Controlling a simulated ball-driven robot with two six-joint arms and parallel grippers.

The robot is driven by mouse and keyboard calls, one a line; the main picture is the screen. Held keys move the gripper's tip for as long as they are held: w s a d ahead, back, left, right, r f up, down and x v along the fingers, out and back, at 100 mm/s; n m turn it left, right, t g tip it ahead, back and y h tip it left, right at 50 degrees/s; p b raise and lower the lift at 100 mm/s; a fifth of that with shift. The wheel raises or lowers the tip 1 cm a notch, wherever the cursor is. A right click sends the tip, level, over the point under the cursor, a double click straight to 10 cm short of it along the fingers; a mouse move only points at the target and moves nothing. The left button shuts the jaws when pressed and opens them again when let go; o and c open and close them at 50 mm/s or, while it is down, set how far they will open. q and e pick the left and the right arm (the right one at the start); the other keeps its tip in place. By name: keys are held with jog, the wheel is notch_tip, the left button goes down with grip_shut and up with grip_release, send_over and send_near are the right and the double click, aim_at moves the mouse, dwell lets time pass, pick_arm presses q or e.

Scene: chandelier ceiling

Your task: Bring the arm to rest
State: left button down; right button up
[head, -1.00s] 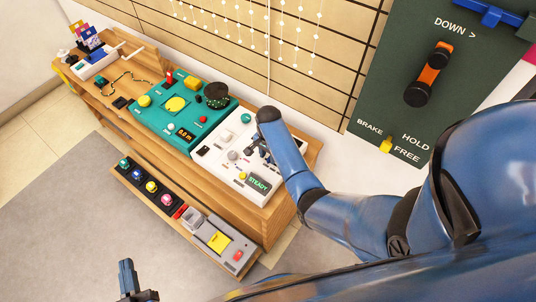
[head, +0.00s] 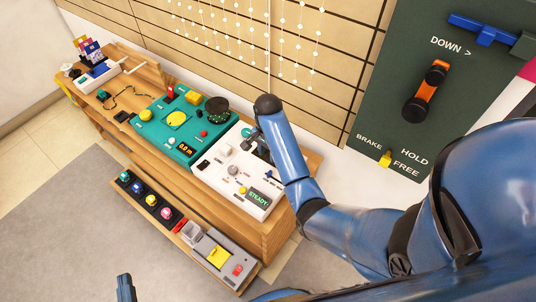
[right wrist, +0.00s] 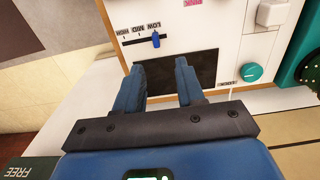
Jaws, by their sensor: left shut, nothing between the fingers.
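My right arm (head: 287,155) reaches in from the right over a white console (head: 215,167) with a green "STEADY" display (head: 259,199). My right gripper (head: 255,145) is at the console's back part, partly hidden by the arm. In the right wrist view, my right gripper (right wrist: 160,72) has its two blue fingers apart with nothing between them. They are in front of a black panel (right wrist: 190,66) below a blue slider (right wrist: 156,40) marked low, mid, high. My left gripper (head: 125,288) shows only in part at the bottom left edge, shut and empty.
A teal console (head: 160,133) with buttons adjoins the white one on the wooden bench (head: 282,210). A lower shelf (head: 150,217) holds coloured buttons and a grey box. A dark green brake panel (head: 400,100) stands at right. Grey floor in front is clear.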

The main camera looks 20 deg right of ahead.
dwell(0.5)
jog(key=w+r+n+t, duration=0.5)
jog(key=w+r+t, duration=0.2)
jog(key=w+t, duration=0.35)
jog(key=s+a+r+n+t, duration=0.1)
jog(key=s+r+n+t, duration=0.3)
jog(key=s, duration=0.9)
jog(key=s+a+r+n+t, duration=0.15)
jog(key=s+r+t, duration=0.35)
jog(key=s, duration=0.8)
jog(key=s+f+n+g, duration=0.1)
jog(key=s+f, duration=0.3)
jog(key=s, duration=0.8)
jog(key=shift+s+d+g, duration=0.25)
jog(key=shift+s+g, duration=0.1)
jog(key=shift+s, duration=0.05)
